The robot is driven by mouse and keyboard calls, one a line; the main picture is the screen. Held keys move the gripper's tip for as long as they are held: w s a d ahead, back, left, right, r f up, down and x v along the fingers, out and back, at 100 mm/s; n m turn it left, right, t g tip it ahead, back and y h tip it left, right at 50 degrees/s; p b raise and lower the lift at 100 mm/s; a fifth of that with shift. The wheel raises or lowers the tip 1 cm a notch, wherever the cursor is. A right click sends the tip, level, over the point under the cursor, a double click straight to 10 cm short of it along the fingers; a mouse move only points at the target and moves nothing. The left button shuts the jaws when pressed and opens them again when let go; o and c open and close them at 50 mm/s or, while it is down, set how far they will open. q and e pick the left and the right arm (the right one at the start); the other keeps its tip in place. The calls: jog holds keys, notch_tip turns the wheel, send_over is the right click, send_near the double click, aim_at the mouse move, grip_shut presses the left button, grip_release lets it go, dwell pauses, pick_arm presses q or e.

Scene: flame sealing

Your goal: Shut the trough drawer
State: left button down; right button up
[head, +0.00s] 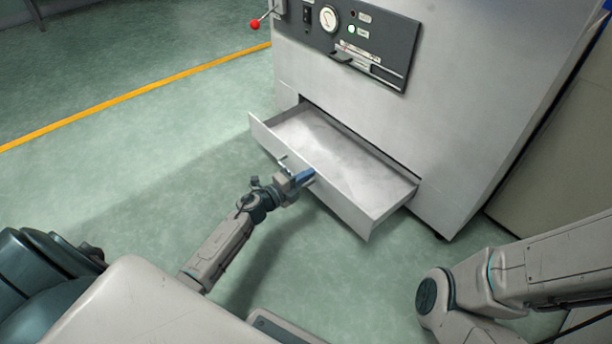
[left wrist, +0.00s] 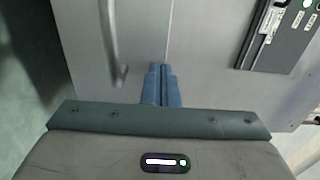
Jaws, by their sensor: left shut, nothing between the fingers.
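The trough drawer (head: 262,134) is pulled out from the low front of the grey cabinet (head: 470,120). It is an open, shallow tray with a pale, mottled floor. My left gripper (head: 308,173) is at the middle of the drawer front, its blue fingers shut and empty. In the left wrist view the shut fingers (left wrist: 161,72) point at the pale front surface, beside the curved grey handle bar (left wrist: 112,45). I cannot tell whether the fingertips touch the drawer. Part of the drawer front is hidden behind my gripper. My right arm shows at the right, but its gripper is out of view.
A dark control panel (head: 385,55) with a round gauge, a green light and a slot is on the cabinet above the drawer. A red-knobbed lever (head: 255,24) sticks out at its left. The green floor (head: 130,150) is clear left of the drawer, with a yellow line across it.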

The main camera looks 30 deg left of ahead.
pick_arm(q)
jog(key=x, duration=0.8)
jog(key=shift+r, duration=0.1)
jog(key=b+x, duration=0.2)
jog(key=x, duration=0.6)
jog(key=shift+w+d, duration=0.1)
jog(key=shift+w, duration=0.15)
jog(key=shift+x, duration=0.75)
jog(key=shift+s, duration=0.1)
